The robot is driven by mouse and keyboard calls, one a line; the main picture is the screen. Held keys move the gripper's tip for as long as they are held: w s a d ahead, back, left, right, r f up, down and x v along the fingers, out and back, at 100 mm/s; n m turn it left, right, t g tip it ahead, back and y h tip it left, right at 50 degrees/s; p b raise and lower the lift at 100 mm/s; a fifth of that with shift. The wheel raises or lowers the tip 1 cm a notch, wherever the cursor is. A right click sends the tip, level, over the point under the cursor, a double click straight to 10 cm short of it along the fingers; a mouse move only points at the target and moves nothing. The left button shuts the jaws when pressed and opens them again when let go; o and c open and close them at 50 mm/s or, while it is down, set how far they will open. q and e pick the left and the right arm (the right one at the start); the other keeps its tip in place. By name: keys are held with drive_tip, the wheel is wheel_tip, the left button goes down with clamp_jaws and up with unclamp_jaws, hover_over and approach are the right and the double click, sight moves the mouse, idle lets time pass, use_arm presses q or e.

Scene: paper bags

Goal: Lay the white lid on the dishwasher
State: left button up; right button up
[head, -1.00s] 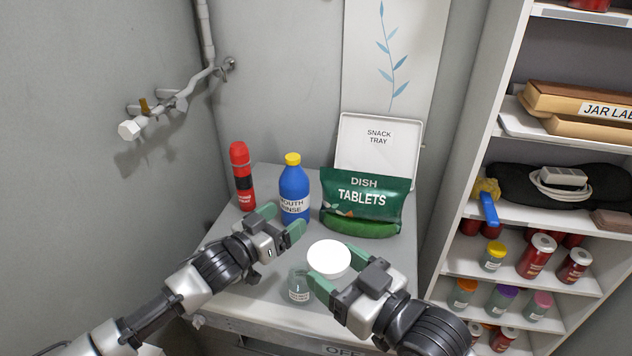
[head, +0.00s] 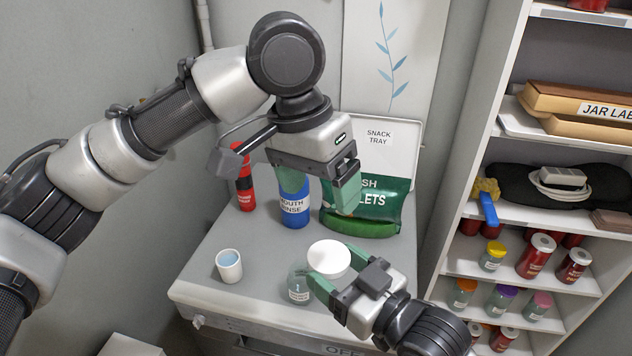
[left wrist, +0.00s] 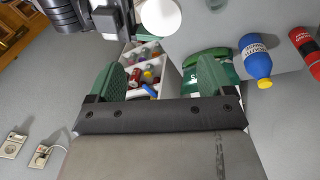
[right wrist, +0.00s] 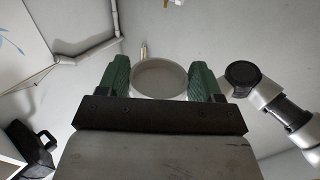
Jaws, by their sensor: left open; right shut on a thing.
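The round white lid (head: 328,257) is held by my right gripper (head: 333,264) above the grey top of the dishwasher (head: 250,238). In the right wrist view, the lid (right wrist: 160,78) sits between both green fingers. It also shows at the top of the left wrist view (left wrist: 160,14). My left gripper (head: 320,198) is open and empty, raised in front of the blue bottle and the green tablets pouch. In the left wrist view, there is nothing between its fingers (left wrist: 159,66).
A small clear jar (head: 298,288) stands beside the right gripper. A white cup (head: 229,266) stands at the left. Behind are the red spray can (head: 245,190), blue mouth rinse bottle (head: 295,212), green pouch (head: 375,222) and snack tray (head: 402,140). Shelves (head: 530,215) stand at right.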

sight(331, 255)
use_arm(q)
drive_tip(key=x, duration=1.1)
drive_tip(key=shift+s+a+f, duration=0.3)
drive_tip(key=shift+a+f, duration=0.05)
drive_tip(key=shift+c, duration=0.3)
drive_tip(key=shift+s, duration=0.1)
drive_tip(key=c, duration=0.7)
use_arm(e)
drive_tip(key=shift+w, duration=0.1)
drive_tip(key=o, duration=1)
drive_tip(key=shift+c, duration=0.2)
